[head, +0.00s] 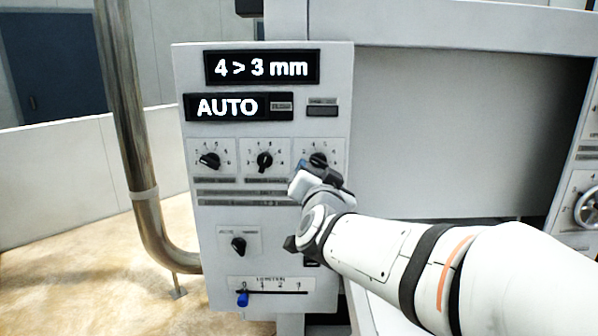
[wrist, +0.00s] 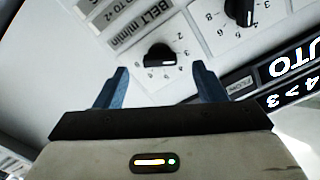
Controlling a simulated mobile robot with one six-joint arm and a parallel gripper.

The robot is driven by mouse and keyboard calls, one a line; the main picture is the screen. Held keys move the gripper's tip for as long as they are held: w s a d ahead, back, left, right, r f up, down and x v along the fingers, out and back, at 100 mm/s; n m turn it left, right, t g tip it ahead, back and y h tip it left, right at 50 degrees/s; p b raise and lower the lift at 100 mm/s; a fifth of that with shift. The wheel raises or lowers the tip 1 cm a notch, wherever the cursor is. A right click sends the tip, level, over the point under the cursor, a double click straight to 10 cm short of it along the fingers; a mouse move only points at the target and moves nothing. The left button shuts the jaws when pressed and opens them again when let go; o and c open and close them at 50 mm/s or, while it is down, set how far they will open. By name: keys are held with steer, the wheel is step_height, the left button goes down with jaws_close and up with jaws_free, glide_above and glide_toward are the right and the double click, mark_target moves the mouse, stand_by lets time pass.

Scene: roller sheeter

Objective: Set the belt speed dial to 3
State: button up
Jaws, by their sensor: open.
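The belt speed dial (head: 318,160) is a black knob on a white scale, the rightmost in the upper row of the control panel. In the wrist view the same dial (wrist: 159,56) shows below a "BELT m/min" label (wrist: 147,20); its exact setting is too small to read surely. My gripper (head: 316,178) is in front of the dial in the head view and hides its lower part. In the wrist view my gripper (wrist: 159,76) is open, with one blue finger on each side of the knob and a gap on both sides.
A middle dial (head: 264,161) and a left dial (head: 210,160) sit beside it. Displays read "4 > 3 mm" (head: 262,68) and "AUTO" (head: 228,107). Below are another knob (head: 239,246) and a blue slider (head: 243,299). A metal pipe (head: 130,110) stands left of the panel.

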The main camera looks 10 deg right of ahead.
steer(key=shift+s+a, duration=0.15)
steer(key=shift+s, duration=0.75)
steer(key=shift+s+a, duration=0.15)
steer(key=shift+s, duration=0.75)
